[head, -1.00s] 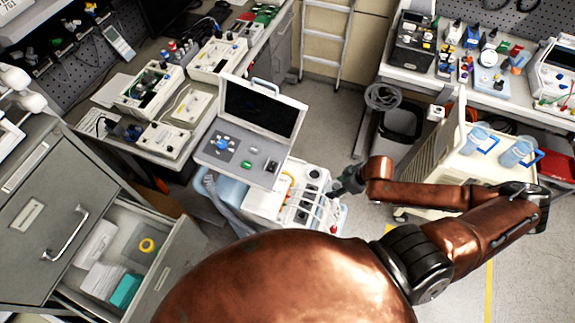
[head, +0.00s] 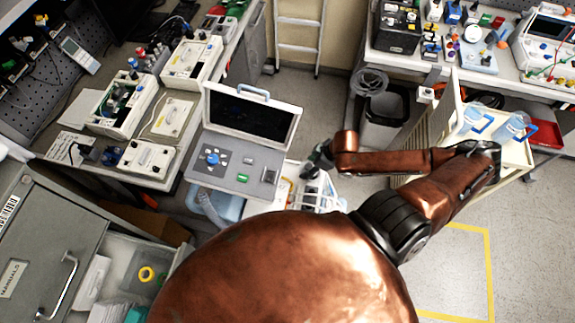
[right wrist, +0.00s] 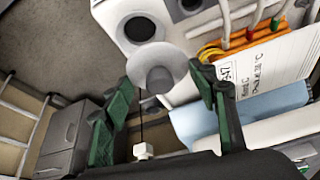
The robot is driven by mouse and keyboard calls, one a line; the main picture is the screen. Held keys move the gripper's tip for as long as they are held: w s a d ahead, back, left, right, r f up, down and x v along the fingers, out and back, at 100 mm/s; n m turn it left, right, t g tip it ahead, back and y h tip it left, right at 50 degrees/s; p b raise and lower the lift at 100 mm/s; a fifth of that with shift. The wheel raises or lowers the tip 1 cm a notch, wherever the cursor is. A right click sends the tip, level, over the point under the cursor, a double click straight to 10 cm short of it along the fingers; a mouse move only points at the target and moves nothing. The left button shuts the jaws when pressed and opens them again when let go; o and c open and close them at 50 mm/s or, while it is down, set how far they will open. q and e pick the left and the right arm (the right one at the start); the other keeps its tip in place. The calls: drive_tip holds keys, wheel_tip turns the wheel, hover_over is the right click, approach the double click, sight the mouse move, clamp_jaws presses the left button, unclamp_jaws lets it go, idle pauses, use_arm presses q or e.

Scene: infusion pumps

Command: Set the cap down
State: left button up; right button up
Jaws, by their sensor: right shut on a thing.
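In the right wrist view, the green fingers of my right gripper (right wrist: 160,82) are shut on a grey round cap (right wrist: 154,66), which sits between the fingertips. The cap is in front of the white machine's top face (right wrist: 180,42), near a round dark opening (right wrist: 140,28); I cannot tell whether they touch. A thin dark line runs down from the cap to a small white block (right wrist: 143,150). The cap cannot be made out in the head view. My left gripper is not in view.
The screen (head: 250,112) and control panel (head: 235,160) stand left of my right gripper. A bin (head: 385,115) and a cream cart with blue-handled containers (head: 515,128) are to the right. An open drawer (head: 140,275) juts out at lower left. Floor is clear at lower right.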

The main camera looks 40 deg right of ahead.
drive_tip(key=w, duration=0.1)
drive_tip(key=w+a+f, duration=0.1)
drive_tip(key=w, duration=0.1)
drive_tip(key=shift+w+a+f, duration=0.1)
drive_tip(key=shift+a+f, duration=0.15)
drive_tip(key=shift+f, duration=0.15)
drive_tip(key=shift+w+a+f, duration=0.45)
drive_tip(key=shift+w+f, duration=0.05)
drive_tip(key=shift+w, duration=0.3)
drive_tip(key=shift+w+a+f, duration=0.15)
drive_tip(key=shift+w, duration=0.2)
drive_tip(key=shift+w+a+f+b, duration=0.35)
drive_tip(key=shift+w+a+f, duration=0.15)
drive_tip(key=shift+w+f, duration=0.25)
drive_tip(key=shift+w+a+f, duration=0.1)
drive_tip(key=shift+w+f, duration=0.15)
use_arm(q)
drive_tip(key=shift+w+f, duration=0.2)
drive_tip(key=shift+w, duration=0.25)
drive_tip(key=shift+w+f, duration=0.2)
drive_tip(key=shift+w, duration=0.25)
use_arm(e)
drive_tip(key=shift+f, duration=0.1)
